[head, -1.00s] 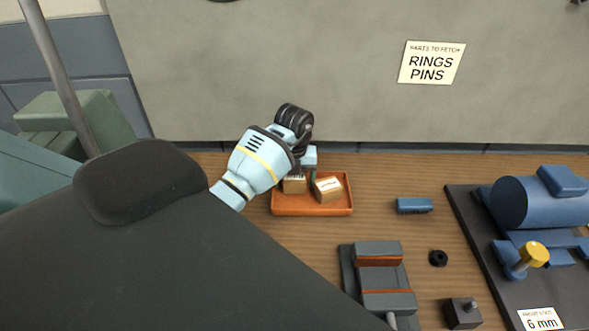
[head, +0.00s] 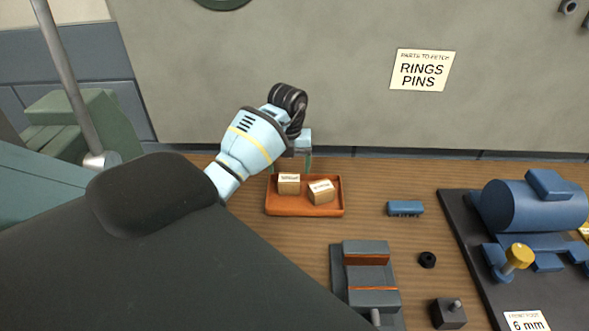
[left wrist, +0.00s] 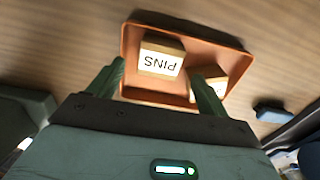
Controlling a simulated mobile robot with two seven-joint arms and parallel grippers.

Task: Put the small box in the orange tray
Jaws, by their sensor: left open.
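The orange tray (head: 305,211) lies on the wooden bench and holds two small cardboard boxes. My right gripper is out of view.
A sign (head: 422,70) on the grey panel reads rings and pins. A blue block (head: 405,208), a grey fixture (head: 366,275), a black ring (head: 427,260) and a dark block with a pin (head: 448,313) lie right of the tray. A blue casing (head: 530,205) stands further right.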

